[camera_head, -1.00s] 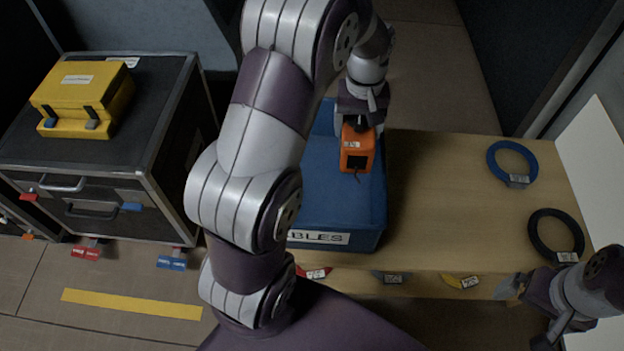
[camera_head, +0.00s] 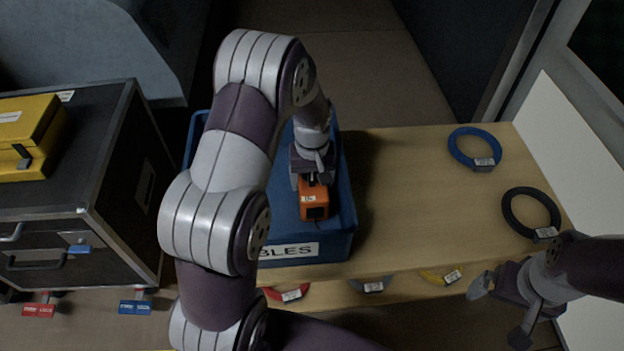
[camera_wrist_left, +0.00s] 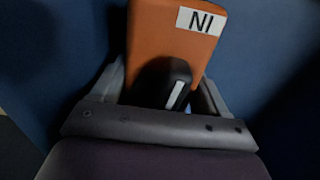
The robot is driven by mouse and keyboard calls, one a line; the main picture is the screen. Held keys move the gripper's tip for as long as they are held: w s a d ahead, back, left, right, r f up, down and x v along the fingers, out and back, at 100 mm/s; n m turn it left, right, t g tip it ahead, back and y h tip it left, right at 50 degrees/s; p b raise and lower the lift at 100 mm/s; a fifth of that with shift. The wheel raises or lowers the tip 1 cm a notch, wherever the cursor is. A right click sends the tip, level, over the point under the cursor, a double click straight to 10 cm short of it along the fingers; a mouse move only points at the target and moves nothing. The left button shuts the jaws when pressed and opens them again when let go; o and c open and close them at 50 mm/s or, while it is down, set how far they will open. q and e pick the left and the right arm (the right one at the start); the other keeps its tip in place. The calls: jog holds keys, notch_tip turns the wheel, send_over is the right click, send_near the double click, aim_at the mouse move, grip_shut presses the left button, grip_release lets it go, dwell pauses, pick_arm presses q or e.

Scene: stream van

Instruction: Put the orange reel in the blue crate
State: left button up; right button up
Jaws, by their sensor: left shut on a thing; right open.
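The orange reel (camera_head: 314,200) is a boxy orange block with a white label. It also shows in the left wrist view (camera_wrist_left: 172,42), against blue crate surfaces. My left gripper (camera_head: 312,181) is shut on it from above; its fingers show on either side of a dark part in the left wrist view (camera_wrist_left: 163,92). The blue crate (camera_head: 340,245), with a white label ending in "BLES", stands on the wooden bench. The reel is over the crate's opening; I cannot tell how deep. My left arm hides much of the crate. My right gripper (camera_head: 480,287) is open and empty at the bench's front right.
A blue ring (camera_head: 461,155) and a black ring (camera_head: 507,210) of cable lie on the wooden bench (camera_head: 405,185). Red, grey and yellow labelled pieces show along its front edge. A black case (camera_head: 95,150) with a yellow box (camera_head: 25,140) stands left. The bench's middle is clear.

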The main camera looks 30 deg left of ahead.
pick_arm(q)
jog(key=o, duration=1.2)
jog(key=shift+f, duration=0.1)
jog(key=r+p, duration=0.1)
jog(key=r, duration=0.3)
jog(key=r+p, duration=0.2)
jog(key=r, duration=0.2)
jog(key=r+p, duration=0.2)
jog(key=r, duration=0.2)
jog(key=shift+s+d+r, duration=0.2)
jog(key=shift+s+r, duration=0.05)
jog(key=s+d+r+m, duration=0.1)
jog(key=s+d+m, duration=0.2)
jog(key=s, duration=0.4)
jog(key=s+d+m+t, duration=0.1)
jog(key=s+d+m, duration=0.2)
jog(key=s, duration=0.4)
jog(key=shift+s+r, duration=0.15)
jog(key=shift+r, duration=0.25)
